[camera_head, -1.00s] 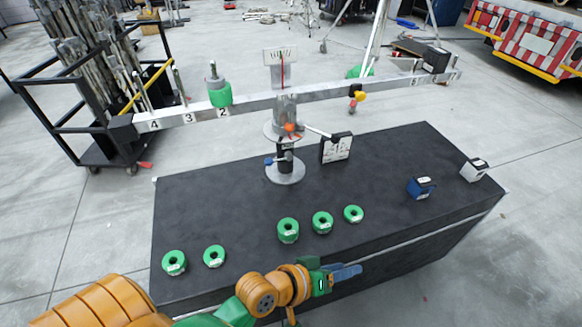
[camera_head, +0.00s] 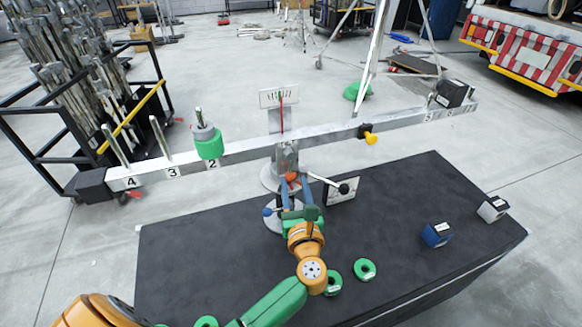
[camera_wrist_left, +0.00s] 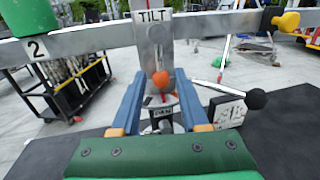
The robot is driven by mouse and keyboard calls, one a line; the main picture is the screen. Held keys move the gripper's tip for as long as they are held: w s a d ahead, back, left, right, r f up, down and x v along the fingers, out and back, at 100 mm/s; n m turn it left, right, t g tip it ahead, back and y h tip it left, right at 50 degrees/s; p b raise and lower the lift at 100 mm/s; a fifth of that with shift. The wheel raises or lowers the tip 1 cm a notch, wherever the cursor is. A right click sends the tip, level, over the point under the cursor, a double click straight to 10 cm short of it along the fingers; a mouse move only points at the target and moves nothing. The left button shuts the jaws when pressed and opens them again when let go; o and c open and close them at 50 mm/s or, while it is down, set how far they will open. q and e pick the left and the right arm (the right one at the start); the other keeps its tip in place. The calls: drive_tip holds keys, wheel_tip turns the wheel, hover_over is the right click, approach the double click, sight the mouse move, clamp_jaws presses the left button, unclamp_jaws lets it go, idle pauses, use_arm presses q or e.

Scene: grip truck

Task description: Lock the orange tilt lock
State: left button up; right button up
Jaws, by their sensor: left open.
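The orange tilt lock knob (camera_head: 291,176) sits on the grey metal head of the post (camera_head: 285,157), under the long beam (camera_head: 320,138). In the left wrist view the orange knob (camera_wrist_left: 161,79) shows below the TILT label (camera_wrist_left: 152,16), between my two blue fingers. My left gripper (camera_head: 296,182) is open and points at the post, with its fingers on either side of the knob. I see a gap between fingers and knob; contact cannot be told. A lever with a black ball (camera_head: 343,188) sticks out to the right. My right gripper is not in view.
A blue knob (camera_head: 267,212) is low on the post's left. A white-faced box (camera_head: 342,190) stands right of the post. Green rings (camera_head: 365,269) lie on the black table (camera_head: 200,265). Blue (camera_head: 437,235) and white (camera_head: 493,208) blocks lie at the right.

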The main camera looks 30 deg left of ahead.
sight(291, 171)
use_arm(q)
drive_tip(key=x, duration=0.4)
drive_tip(key=shift+a+f, duration=0.1)
drive_tip(key=shift+f, duration=0.1)
drive_tip(key=shift+r, duration=0.1)
drive_tip(key=shift+c, duration=0.6)
drive_tip(key=shift+s+r, duration=0.1)
drive_tip(key=shift+s, duration=0.05)
clamp_jaws()
